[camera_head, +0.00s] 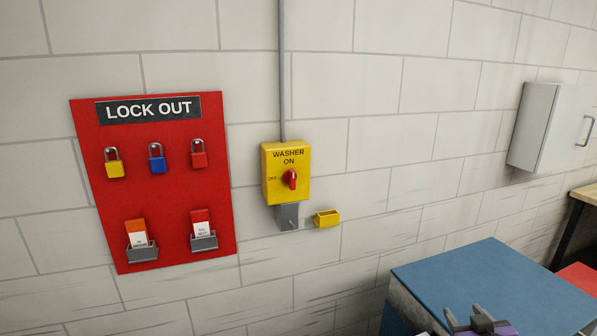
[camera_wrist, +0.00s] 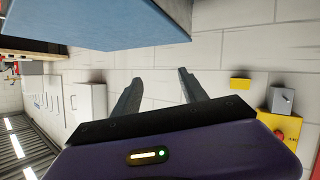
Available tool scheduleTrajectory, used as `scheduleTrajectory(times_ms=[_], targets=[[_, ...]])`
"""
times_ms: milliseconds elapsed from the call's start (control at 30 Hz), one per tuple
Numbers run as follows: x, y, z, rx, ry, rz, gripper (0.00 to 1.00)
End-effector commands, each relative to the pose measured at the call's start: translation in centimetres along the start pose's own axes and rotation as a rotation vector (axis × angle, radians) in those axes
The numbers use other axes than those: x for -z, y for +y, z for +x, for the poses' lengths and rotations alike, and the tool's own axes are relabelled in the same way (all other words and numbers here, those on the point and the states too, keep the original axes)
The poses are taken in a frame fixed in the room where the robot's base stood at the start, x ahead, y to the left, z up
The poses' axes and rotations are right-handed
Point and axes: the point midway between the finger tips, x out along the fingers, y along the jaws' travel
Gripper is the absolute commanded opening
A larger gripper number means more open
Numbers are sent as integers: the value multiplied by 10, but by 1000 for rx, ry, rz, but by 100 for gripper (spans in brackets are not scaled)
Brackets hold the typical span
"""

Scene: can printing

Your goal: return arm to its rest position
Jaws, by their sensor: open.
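My gripper (camera_head: 480,321) shows at the bottom right of the head view, purple and partly cut off by the frame edge, in front of the blue-topped unit. In the wrist view its two dark fingers (camera_wrist: 158,84) stand apart with nothing between them. The gripper is open and empty. Most of my arm is out of view.
The blue-topped unit (camera_head: 490,275) stands close by; its blue surface (camera_wrist: 110,20) fills the wrist view's upper left. A red lockout board (camera_head: 180,185), yellow washer switch box (camera_head: 274,178), small yellow holder (camera_head: 326,219) and grey cabinet (camera_head: 540,125) are on the wall.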

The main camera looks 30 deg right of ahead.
Motion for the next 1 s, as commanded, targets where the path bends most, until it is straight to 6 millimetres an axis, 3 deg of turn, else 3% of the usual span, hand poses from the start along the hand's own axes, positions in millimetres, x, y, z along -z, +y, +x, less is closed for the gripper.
scheduleTrajectory(times_ms=[33, 267, 500, 800, 1000], targets=[[-6, -17, -12, 19, 45, -15, 51], [-14, -86, -83, 144, 257, -24, 51], [-34, -146, -176, 331, 389, 6, 51], [-74, -184, -294, 565, 400, 58, 51], [-116, -191, -348, 675, 283, 38, 51]])
